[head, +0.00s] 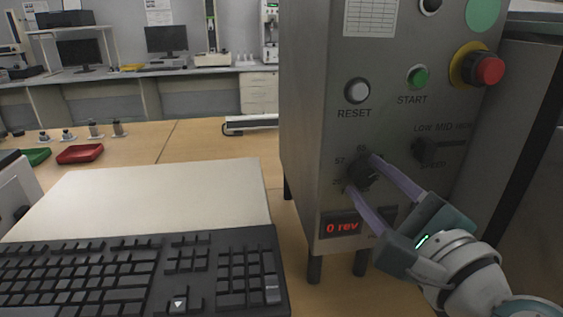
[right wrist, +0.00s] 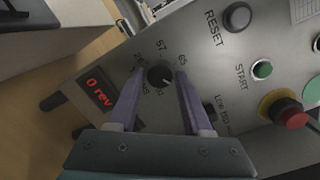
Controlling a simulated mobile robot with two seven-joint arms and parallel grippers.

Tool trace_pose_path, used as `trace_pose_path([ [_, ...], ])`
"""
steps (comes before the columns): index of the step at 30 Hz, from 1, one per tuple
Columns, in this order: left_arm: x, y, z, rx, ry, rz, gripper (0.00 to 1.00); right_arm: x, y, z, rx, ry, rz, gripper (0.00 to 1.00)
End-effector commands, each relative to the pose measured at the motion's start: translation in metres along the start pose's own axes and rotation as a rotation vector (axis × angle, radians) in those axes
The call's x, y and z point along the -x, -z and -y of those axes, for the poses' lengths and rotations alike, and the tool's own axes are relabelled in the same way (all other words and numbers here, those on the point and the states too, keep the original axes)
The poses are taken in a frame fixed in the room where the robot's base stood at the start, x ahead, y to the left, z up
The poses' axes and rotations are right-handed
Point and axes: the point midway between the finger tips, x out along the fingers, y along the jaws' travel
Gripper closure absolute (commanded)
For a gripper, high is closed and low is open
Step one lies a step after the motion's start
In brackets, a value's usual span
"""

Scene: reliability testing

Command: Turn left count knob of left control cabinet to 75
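The grey control cabinet (head: 305,120) stands on the table in the head view. Its dark round count knob (head: 363,178) sits low on the front panel, above a red display (head: 342,226) reading "0 rev". In the right wrist view the knob (right wrist: 160,77) is ringed by printed numbers, some hidden by the fingers. My right gripper (head: 361,173) reaches in from the lower right with one purple finger on each side of the knob. In the right wrist view small gaps show between the fingers and the knob, so the gripper is open around it. My left gripper is not in view.
A black keyboard (head: 140,275) lies left of the cabinet. Red and green trays sit farther left.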

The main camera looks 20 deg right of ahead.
Motion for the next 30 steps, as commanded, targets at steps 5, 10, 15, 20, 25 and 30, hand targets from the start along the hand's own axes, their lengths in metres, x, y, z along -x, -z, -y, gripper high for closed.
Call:
trace_pose_path([
  [5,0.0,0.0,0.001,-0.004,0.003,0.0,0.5,0.0,0.0,0.0,0.001,0.0,0.0,0.29],
  [10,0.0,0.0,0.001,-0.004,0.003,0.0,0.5,0.0,0.0,0.0,0.001,0.001,0.0,0.29],
  [15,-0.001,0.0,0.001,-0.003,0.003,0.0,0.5,0.006,0.0,-0.001,0.001,0.0,0.0,0.29],
  [20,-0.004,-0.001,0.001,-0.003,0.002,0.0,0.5,0.031,0.001,-0.002,0.002,-0.003,-0.001,0.29],
  [25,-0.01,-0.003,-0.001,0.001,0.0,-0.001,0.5,0.064,0.002,-0.003,0.003,-0.003,-0.001,0.29],
  [30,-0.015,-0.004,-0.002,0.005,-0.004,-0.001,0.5,0.088,0.001,-0.002,0.002,-0.003,0.0,0.29],
])
